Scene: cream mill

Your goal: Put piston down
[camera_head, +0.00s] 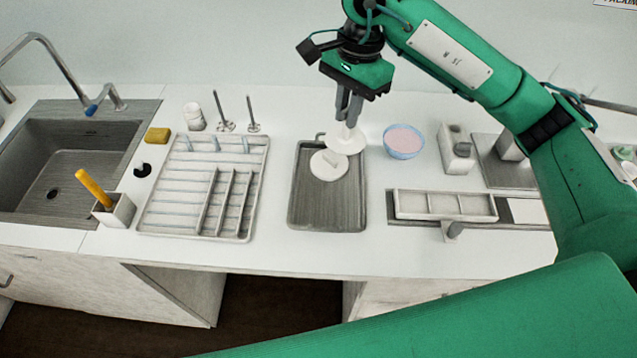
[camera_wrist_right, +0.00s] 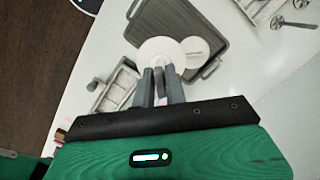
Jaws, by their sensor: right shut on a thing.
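My right gripper (camera_head: 348,118) points down above the back right part of a dark grey tray (camera_head: 312,215). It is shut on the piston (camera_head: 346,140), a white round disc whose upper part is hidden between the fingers. In the right wrist view the piston (camera_wrist_right: 158,50) shows as a white disc just beyond the fingertips (camera_wrist_right: 160,75). A second white disc-shaped part (camera_head: 329,166) with a small raised piece lies on the tray, in front of and left of the piston. I cannot tell whether the piston touches the tray. My left gripper is not in view.
A bowl with pink content (camera_head: 404,142) stands close right of the tray. A white drying rack (camera_head: 150,215) is left, with two upright rods (camera_head: 253,112) behind it. A sectioned white holder (camera_head: 445,205) is right. The tray's front half is clear.

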